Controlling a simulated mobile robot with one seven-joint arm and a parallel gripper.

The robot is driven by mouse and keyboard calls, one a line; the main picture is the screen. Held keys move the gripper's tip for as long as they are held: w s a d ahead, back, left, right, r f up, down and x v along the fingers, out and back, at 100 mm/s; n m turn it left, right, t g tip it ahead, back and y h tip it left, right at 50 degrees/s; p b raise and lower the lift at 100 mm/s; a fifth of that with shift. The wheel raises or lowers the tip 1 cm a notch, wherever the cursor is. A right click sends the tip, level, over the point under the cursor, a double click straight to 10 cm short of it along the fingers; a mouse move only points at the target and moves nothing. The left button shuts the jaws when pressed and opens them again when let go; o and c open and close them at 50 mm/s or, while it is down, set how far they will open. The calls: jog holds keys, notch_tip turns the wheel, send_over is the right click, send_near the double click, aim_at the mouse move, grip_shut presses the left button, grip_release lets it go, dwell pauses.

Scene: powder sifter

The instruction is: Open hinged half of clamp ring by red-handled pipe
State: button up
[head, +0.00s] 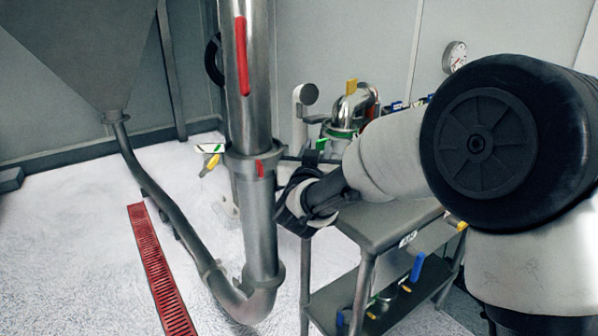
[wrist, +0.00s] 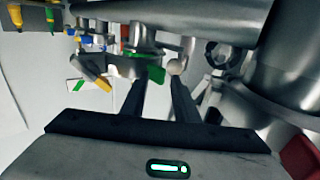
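In the head view a vertical steel pipe (head: 249,105) carries a long red handle (head: 241,57). A clamp ring (head: 236,156) goes around the pipe below the handle, with a small red mark (head: 260,168) at it. I cannot tell from here whether its hinged half is open. My gripper (head: 283,212) is just right of the pipe, below the ring; its fingertips are partly hidden by my wrist. In the wrist view my gripper (wrist: 158,82) has its two dark fingers slightly apart, with nothing held between them. A green part (wrist: 152,74) and a pale round knob (wrist: 176,67) show near the fingertips.
A steel table (head: 385,225) with valves and fittings stands at the right, close under my arm. A hopper (head: 85,45) feeds a slanted pipe (head: 165,200) at the left. A red floor grate (head: 160,270) lies on the pale floor. A yellow-handled fitting (head: 209,165) sits left of the pipe.

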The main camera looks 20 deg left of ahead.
jog(key=s+d+y+p, duration=0.1)
jog(key=s, duration=1.6)
jog(key=shift+n, duration=0.4)
jog(key=shift+f, duration=0.1)
